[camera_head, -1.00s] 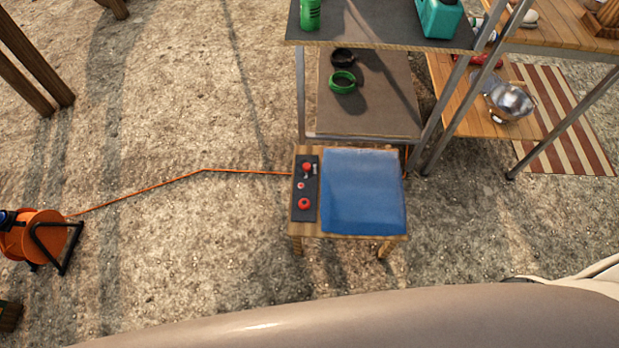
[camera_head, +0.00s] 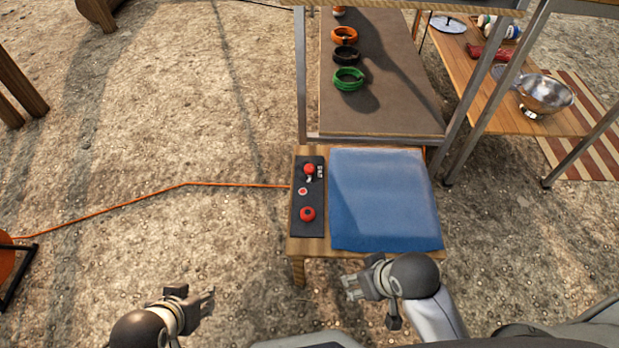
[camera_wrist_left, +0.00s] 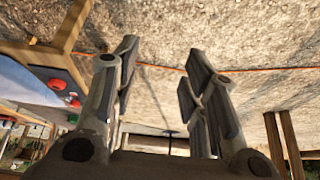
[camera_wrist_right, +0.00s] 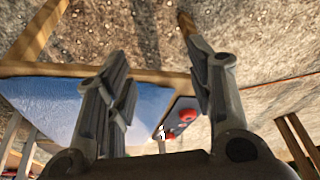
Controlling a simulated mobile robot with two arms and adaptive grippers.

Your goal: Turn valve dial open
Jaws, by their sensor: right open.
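A dark panel (camera_head: 296,228) lies along the left side of a small wooden table. It carries a round red knob (camera_head: 308,213) at the near end, a small red button (camera_head: 302,191) in the middle and another red knob (camera_head: 309,169) with a pale metal part at the far end. I cannot tell which is the valve dial. My left gripper (camera_head: 208,301) is open and empty, left of the table and nearer to me. My right gripper (camera_head: 350,287) is open and empty, just before the table's near edge.
A blue cloth-like pad (camera_head: 385,200) covers most of the table (camera_head: 318,249). An orange cable (camera_head: 130,206) runs left over the ground. A metal-framed shelf (camera_head: 395,105) with coloured rings stands behind. A shiny bowl (camera_head: 545,93) sits at the right. The ground left of the table is mostly clear.

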